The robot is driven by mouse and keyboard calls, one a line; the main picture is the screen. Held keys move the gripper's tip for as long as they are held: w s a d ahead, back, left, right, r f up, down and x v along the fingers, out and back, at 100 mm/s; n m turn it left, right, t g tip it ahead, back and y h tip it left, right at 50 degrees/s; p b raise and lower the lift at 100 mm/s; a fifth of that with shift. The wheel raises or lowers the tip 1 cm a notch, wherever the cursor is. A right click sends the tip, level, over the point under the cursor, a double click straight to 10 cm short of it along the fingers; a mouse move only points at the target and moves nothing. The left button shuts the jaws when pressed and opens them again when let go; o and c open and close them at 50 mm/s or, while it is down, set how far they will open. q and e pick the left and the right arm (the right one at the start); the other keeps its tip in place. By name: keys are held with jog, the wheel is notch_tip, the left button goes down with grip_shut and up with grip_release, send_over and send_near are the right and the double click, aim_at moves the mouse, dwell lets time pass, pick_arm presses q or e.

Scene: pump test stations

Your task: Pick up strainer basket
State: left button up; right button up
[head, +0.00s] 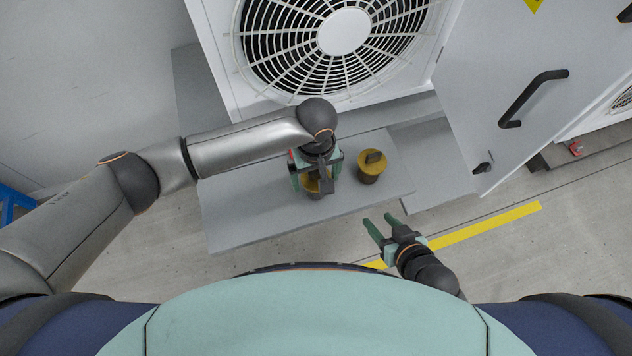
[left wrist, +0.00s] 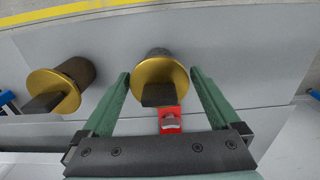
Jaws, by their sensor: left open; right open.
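Two strainer baskets with round brass-coloured flanges, dark bodies and dark handle blocks stand on a grey shelf. One basket (head: 313,188) is under my left gripper (head: 318,180) and partly hidden by it in the head view. In the left wrist view this basket (left wrist: 160,75) lies between the two green fingers of my left gripper (left wrist: 160,73), which is open with gaps at both sides. The other basket (head: 371,166) is to the right, and shows at the left of the left wrist view (left wrist: 62,88). My right gripper (head: 379,223) is open and empty in front of the shelf.
The grey shelf (head: 240,215) has clear room at its left. A large fan unit (head: 343,32) stands behind it, and a grey door with a black handle (head: 533,97) is at the right. A small red part (left wrist: 170,120) shows close to the basket.

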pick_arm(q)
jog(key=shift+f, duration=0.55)
jog(key=c, duration=0.7)
jog(key=shift+r, duration=0.2)
